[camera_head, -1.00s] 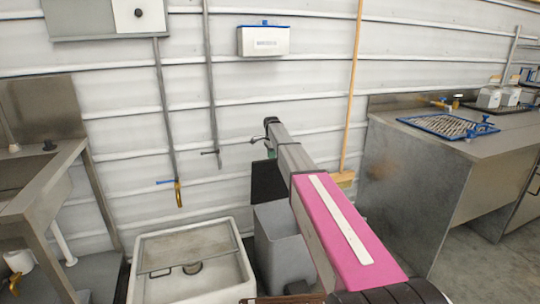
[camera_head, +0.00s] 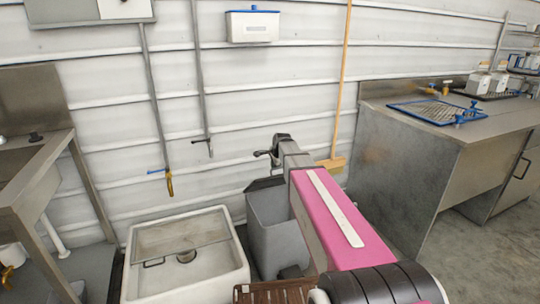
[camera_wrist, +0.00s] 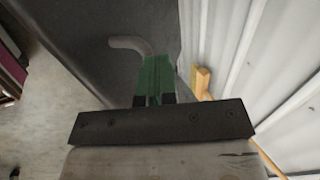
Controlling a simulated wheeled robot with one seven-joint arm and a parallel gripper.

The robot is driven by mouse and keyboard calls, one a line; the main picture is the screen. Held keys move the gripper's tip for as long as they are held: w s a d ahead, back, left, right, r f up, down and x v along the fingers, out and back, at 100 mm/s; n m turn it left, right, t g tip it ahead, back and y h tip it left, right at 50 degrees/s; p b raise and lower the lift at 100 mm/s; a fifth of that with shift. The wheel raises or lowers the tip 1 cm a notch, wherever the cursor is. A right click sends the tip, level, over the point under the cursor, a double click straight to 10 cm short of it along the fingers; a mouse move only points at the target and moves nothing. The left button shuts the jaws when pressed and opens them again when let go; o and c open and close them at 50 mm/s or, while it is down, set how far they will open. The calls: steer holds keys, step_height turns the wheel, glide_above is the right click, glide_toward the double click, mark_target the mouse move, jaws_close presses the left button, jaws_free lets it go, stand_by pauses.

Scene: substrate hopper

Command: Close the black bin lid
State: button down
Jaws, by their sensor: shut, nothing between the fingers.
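A grey bin (camera_head: 272,232) stands on the floor against the wall, right of the white sink. Its black lid (camera_head: 265,184) shows only as a narrow dark strip at the bin's back edge. My arm hides the right part of the bin and lid, so the lid's exact tilt is unclear. My gripper (camera_head: 269,153) is above the lid in the head view, apparently apart from it. In the wrist view its green fingers (camera_wrist: 156,80) are shut and empty. A grey curved piece (camera_wrist: 130,43) shows by the fingertips; I cannot tell what it is.
The white sink (camera_head: 138,270) stands left of the bin, and a brown slatted crate (camera_head: 277,292) is in front. A broom (camera_head: 334,163) leans on the wall behind my arm. A steel bench (camera_head: 405,165) stands to the right.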

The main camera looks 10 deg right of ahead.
steer(key=s+d+f+t, duration=0.1)
steer(key=s+f+t, duration=0.1)
steer(key=s+f, duration=0.4)
steer(key=s+d+f+t+y, duration=0.1)
steer(key=s+f, duration=0.5)
steer(key=f, duration=0.6)
steer(key=shift+s+d+t, duration=0.2)
steer(key=shift+d+t, duration=0.3)
steer(key=shift+d, duration=0.15)
steer(key=s+f+v, duration=0.1)
steer(key=v, duration=1.2)
steer(key=s+a+n+g+h, duration=0.2)
steer(key=s+n+g, duration=0.5)
steer(key=n, duration=0.8)
steer(key=shift+s+a+f+g, duration=0.3)
steer(key=shift+a+f+g, duration=0.15)
steer(key=shift+a+g, duration=0.55)
